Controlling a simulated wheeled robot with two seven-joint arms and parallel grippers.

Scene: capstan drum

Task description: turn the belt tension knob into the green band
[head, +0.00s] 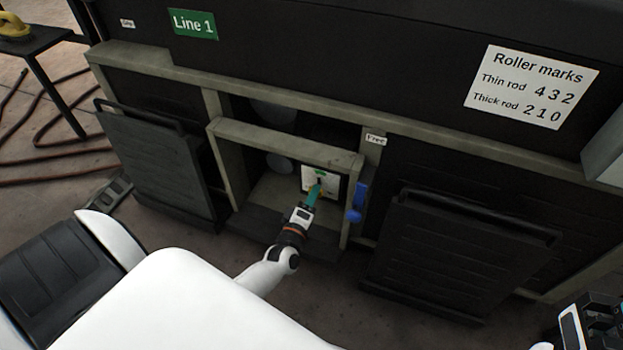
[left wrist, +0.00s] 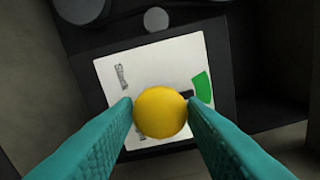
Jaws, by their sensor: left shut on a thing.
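The yellow tension knob (left wrist: 160,112) sits on a white dial plate (left wrist: 122,75) with a green band (left wrist: 203,87) at its right in the left wrist view. A dark pointer (left wrist: 188,94) sticks out from behind the knob towards the green band; a finger partly hides this area, so its exact place against the band is unclear. My left gripper (left wrist: 160,115) is shut on the knob, a teal finger on each side. In the head view the left gripper (head: 316,192) reaches into the open bay to the dial plate (head: 309,180). Part of my right gripper (head: 592,325) shows at the lower right, fingers unclear.
A beige frame (head: 290,140) surrounds the bay. A blue handle (head: 358,200) is on its right post, below a "Free" label (head: 375,140). Dark panels lean at the left (head: 160,165) and right (head: 460,255). Rollers (left wrist: 155,19) are above the dial.

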